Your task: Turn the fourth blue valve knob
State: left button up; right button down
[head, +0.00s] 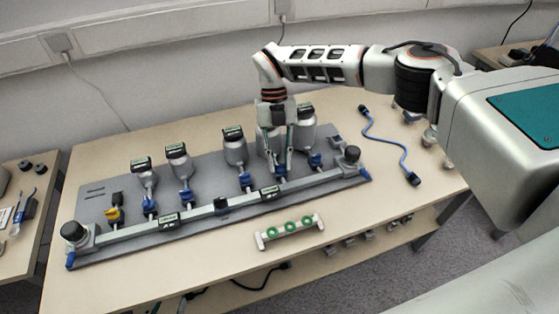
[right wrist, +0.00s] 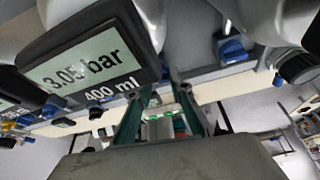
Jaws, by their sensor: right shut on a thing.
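Several blue valve knobs sit in a row along a grey manifold pipe in the head view. The first (head: 149,207), second (head: 186,198) and third (head: 245,180) from the left stand free. The fourth blue valve knob (head: 281,171) lies at the tips of my right gripper (head: 279,167), which points down and is shut on it, partly hiding it. The fifth knob (head: 315,160) is just to the right. In the right wrist view the fingers (right wrist: 160,118) reach forward; the held knob is not clear there. My left gripper is not in view.
Grey vessels with displays, such as this one (head: 234,145), stand behind the knobs. A display (right wrist: 95,65) reading 3.05 bar and 400 ml is close in the right wrist view. A rack with green rings (head: 290,231) lies in front; a blue cable (head: 390,143) lies right.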

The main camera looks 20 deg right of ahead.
jog(key=shift+n+h, duration=0.3)
jog(key=shift+n, duration=0.5)
jog(key=c, duration=1.8)
grip_release()
jog(key=v, duration=1.2)
jog(key=shift+a, duration=0.15)
jog(key=shift+s, duration=0.15)
